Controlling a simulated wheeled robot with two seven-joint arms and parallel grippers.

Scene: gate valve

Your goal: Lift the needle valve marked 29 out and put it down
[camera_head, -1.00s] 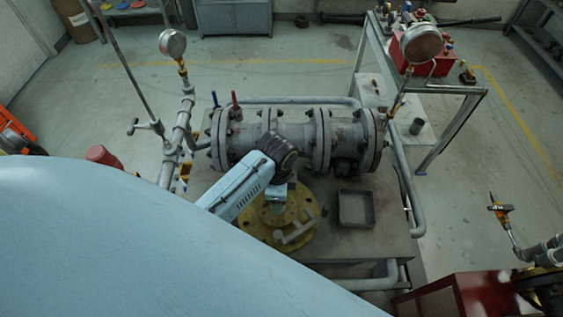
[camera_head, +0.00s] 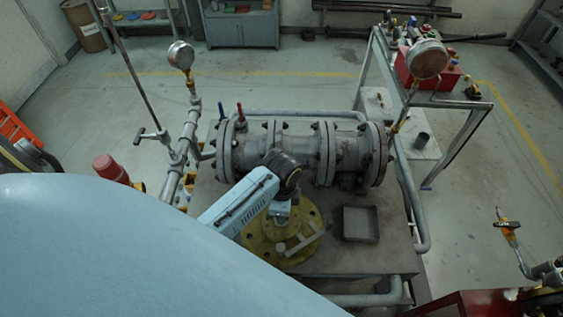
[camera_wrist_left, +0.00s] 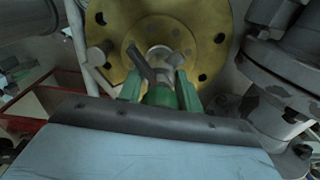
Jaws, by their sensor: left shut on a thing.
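My left gripper (camera_wrist_left: 157,76) has green fingers shut on a grey piece with a bar-like handle, which I take to be the needle valve (camera_wrist_left: 147,66). The number 29 cannot be read. In the wrist view the valve lies over the middle of a round yellow flange (camera_wrist_left: 212,18). Whether it touches the flange or is clear of it cannot be told. In the head view the gripper (camera_head: 281,212) is above the same flange (camera_head: 254,238), and a grey T-shaped bar (camera_head: 304,245) shows beside it. My right gripper is out of view.
Behind the flange lies a large grey flanged pipe (camera_head: 300,150) with bolts. A shallow square tray (camera_head: 360,223) stands to the right on the bench, with bare bench top around it.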

